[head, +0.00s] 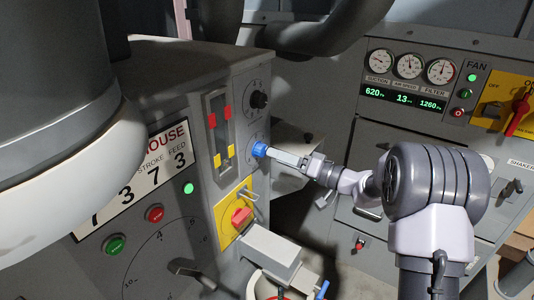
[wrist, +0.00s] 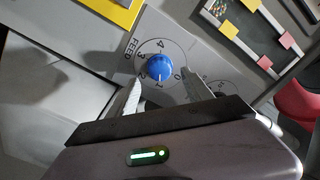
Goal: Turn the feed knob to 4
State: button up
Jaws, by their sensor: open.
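The feed knob (head: 259,150) is a small blue knob on the side face of the grey machine cabinet. In the wrist view the blue knob (wrist: 154,70) sits in a round dial marked FEED, with the numbers 0 to 4 around it; 4 is at the top in this view. I cannot make out clearly where its pointer stands. My gripper (wrist: 160,79) is open, its fingertips on either side of the knob's lower part. In the head view my gripper (head: 278,155) reaches the knob from the right. Whether the fingers touch the knob is unclear.
A black knob (head: 259,100) sits above the feed knob. A slotted panel with red and yellow markers (head: 219,131) is to its left. A red switch on a yellow plate (head: 240,217) is below. A gauge panel (head: 408,80) stands at the back right.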

aim_at(264, 152)
jog(key=x, duration=0.5)
grip_shut()
